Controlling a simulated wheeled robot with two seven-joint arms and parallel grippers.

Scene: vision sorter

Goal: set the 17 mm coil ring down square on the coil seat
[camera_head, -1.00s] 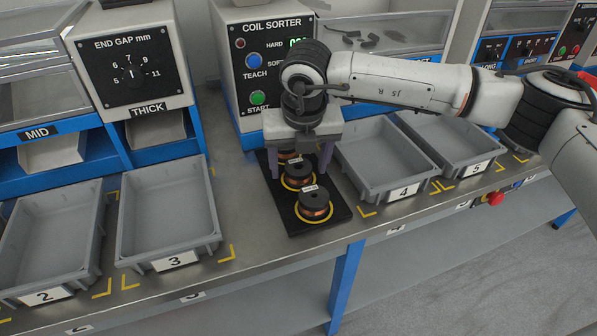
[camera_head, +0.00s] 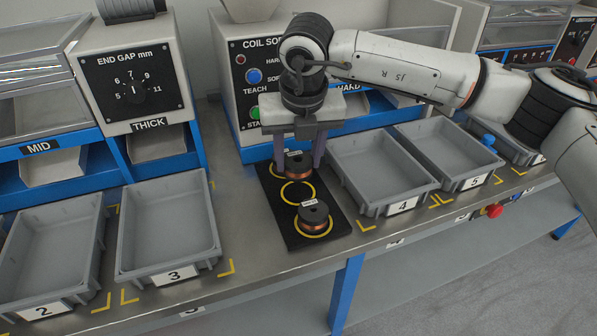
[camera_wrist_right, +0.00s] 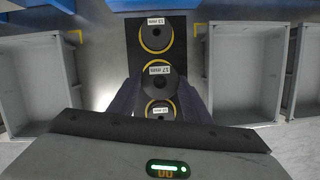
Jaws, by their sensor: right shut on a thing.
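My right gripper (camera_head: 298,166) is shut on a dark coil ring with copper winding (camera_head: 298,168), held raised over the black mat (camera_head: 268,206). In the right wrist view its label reads 17 mm (camera_wrist_right: 158,80), between the two fingers. A ring labelled 13 mm (camera_wrist_right: 156,36) lies on the mat's back circle; the held ring and gripper mostly hide it in the head view. Another ring (camera_head: 313,217) sits on the front circle. The middle yellow circle (camera_head: 297,193) is bare. I cannot make out the coil seat. My left gripper is not in view.
The coil sorter (camera_head: 247,110) stands close behind the mat, partly hidden by my arm. Grey trays flank the mat: tray 3 (camera_head: 209,252) at left, trays 4 (camera_head: 375,207) and 5 (camera_head: 450,184) at right. The end gap box (camera_head: 135,85) stands back left.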

